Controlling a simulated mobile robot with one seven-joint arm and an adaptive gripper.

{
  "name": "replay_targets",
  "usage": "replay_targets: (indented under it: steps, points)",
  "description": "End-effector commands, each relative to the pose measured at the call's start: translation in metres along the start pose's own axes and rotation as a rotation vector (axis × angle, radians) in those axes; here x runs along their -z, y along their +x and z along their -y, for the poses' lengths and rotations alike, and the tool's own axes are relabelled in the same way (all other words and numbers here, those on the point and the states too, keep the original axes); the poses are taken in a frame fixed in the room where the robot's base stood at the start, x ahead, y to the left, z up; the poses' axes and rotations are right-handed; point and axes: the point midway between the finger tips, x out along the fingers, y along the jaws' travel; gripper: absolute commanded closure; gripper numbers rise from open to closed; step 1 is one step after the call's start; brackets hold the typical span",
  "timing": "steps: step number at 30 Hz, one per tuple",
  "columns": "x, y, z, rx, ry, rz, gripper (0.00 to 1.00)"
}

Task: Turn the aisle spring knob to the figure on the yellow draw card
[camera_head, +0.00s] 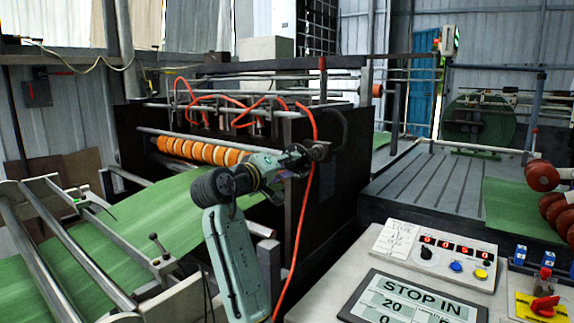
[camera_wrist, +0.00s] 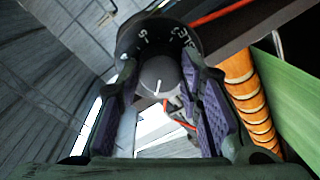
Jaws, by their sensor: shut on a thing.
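My gripper (camera_head: 303,154) is at the near corner of the dark machine frame in the head view. In the wrist view my gripper (camera_wrist: 160,80) has one purple-padded finger on each side of a round dark grey knob (camera_wrist: 158,68) and is shut on it. A white pointer line shows on the knob's face. A black dial ring (camera_wrist: 160,33) with white marks curves behind the knob; only part of it shows, and its figures are too small and slanted to read surely. In the head view the knob is hidden by my gripper. I cannot make out a yellow draw card with a figure.
An orange hose (camera_head: 305,215) hangs close beside my gripper. Orange rollers (camera_head: 200,150) and green sheet (camera_head: 150,217) lie to the left. A control box (camera_head: 432,254), a "STOP IN" screen (camera_head: 414,300) and a yellow plate (camera_head: 524,306) with a red knob (camera_head: 545,305) sit at lower right.

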Motion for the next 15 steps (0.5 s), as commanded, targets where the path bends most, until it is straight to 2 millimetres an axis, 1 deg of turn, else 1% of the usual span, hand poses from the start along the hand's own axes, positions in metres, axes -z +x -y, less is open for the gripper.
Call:
replay_targets:
  steps: [6, 15]
  points:
    - [0.0002, -0.0001, 0.0000, 0.001, -0.090, 0.004, 0.95]
    - [0.0005, -0.0002, 0.0000, 0.001, -0.132, 0.006, 0.95]
